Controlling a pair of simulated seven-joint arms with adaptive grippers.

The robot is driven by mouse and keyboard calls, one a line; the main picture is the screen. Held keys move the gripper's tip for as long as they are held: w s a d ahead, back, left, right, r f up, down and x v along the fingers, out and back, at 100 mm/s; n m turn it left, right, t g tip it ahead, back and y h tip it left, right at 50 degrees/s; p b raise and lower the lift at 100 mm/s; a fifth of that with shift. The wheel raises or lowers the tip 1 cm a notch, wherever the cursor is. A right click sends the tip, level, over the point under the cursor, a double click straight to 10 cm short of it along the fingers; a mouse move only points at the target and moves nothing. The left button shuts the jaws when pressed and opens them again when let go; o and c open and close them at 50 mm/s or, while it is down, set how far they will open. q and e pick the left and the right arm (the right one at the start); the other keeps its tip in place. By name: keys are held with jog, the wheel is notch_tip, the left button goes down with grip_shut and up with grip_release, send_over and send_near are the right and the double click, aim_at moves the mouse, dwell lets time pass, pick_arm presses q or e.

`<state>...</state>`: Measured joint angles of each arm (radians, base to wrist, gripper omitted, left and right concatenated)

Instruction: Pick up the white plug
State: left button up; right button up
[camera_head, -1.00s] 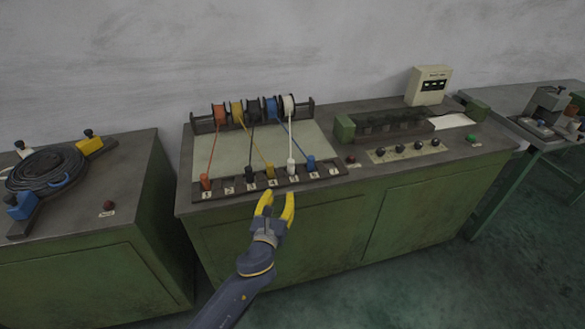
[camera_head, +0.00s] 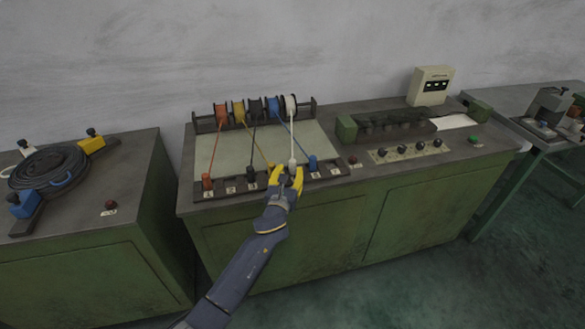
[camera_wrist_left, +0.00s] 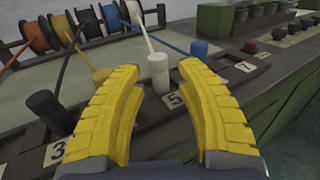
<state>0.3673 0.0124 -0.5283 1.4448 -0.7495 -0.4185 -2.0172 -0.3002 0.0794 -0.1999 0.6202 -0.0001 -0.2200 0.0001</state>
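The white plug (camera_wrist_left: 158,72) stands upright in the socket strip behind the number 5 label, with a white cord running up to the white spool (camera_head: 290,104). In the head view the white plug (camera_head: 292,164) shows just beyond my fingertips. My left gripper (camera_head: 287,172) has its yellow fingers apart. In the left wrist view the open left gripper (camera_wrist_left: 160,75) frames the plug between its fingertips, with clear space on both sides and nothing held. My right gripper is not in view.
The yellow plug (camera_wrist_left: 102,75) is partly behind the left finger. A black plug (camera_wrist_left: 46,105) stands farther left, and a blue plug (camera_wrist_left: 199,48) stands to the right. An orange plug (camera_head: 207,180) is at the strip's left end. Cords stretch over the pale panel (camera_head: 235,155).

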aim_at(292, 165)
pick_arm(q)
jog(key=shift+x, duration=2.75)
jog(key=shift+a, duration=0.15)
grip_shut()
